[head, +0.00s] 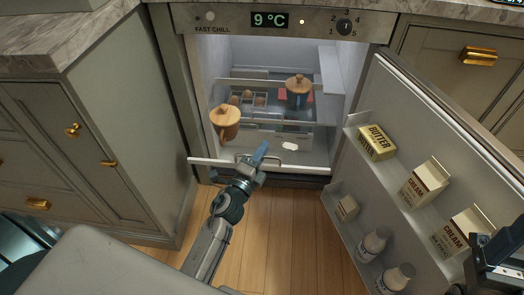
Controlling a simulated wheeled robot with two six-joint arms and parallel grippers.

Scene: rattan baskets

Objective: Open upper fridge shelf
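The fridge (290,24) stands open, its door (395,100) swung out to the right. Inside, the upper shelf (310,148) has a pale front edge with a metal handle (273,161), and this front appears to stand out from the cavity. My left gripper (259,153) is at the handle, its blue fingertip overlapping it. I cannot tell whether the fingers are closed around the bar. My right gripper (497,248) shows only in part at the lower right edge, in front of the door.
Wooden-lidded pots (226,123) (298,92) and eggs (247,98) are in the fridge. The door holds butter (377,143), cream cartons (426,183) and bottles (374,243). Cabinets flank the fridge. Wooden floor (285,235) is clear below it.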

